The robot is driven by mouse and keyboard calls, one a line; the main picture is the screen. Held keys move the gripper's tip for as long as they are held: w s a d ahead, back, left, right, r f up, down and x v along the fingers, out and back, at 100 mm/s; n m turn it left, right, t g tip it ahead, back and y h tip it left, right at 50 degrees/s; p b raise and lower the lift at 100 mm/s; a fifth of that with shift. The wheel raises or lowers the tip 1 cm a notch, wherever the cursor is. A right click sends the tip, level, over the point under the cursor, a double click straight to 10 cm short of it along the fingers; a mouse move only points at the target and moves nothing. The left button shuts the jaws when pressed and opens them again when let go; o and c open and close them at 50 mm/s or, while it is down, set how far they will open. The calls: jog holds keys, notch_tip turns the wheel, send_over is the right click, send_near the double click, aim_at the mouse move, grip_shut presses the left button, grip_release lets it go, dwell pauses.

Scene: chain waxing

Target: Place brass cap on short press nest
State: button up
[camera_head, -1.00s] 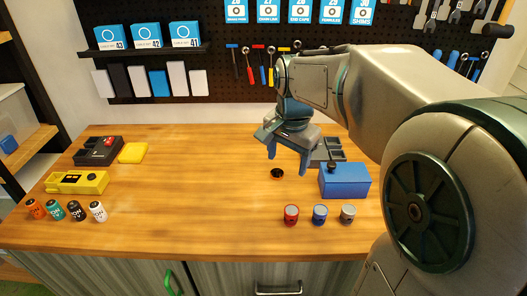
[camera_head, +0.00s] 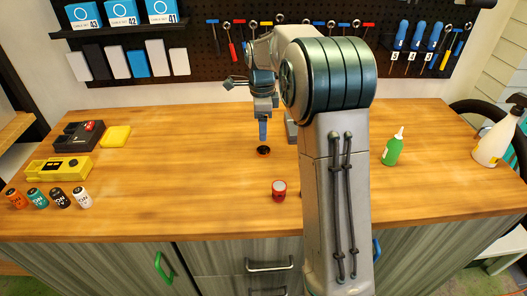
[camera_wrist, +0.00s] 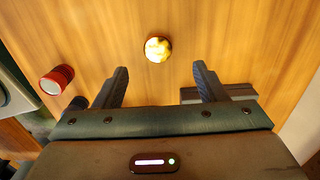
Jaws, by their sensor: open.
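A small round disc (camera_head: 263,151), dark with an orange-brown rim in the head view, lies on the table. In the wrist view the round brass-coloured cap (camera_wrist: 157,49) appears to be this disc, shining gold. My gripper (camera_head: 263,138) points down just over or behind it, seen edge-on in the head view. In the wrist view my gripper (camera_wrist: 160,72) is open and empty, and the cap shows ahead of the gap between the fingertips. Contact cannot be told. I cannot pick out the short press nest; my arm hides part of the table on the right.
A red tin (camera_head: 279,191) stands in front of the cap, and left of it in the wrist view (camera_wrist: 57,79). A grey tray (camera_wrist: 222,93) lies by the right finger. A green bottle (camera_head: 392,149) stands right of my arm. The left middle of the table is clear.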

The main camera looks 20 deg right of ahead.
aim_at(262, 149)
notch_tip(262, 149, down, 8)
jog(key=shift+s+f+p, duration=0.1)
jog(key=shift+s+p, duration=0.05)
jog(key=shift+p, duration=0.35)
jog(key=c, duration=1.2)
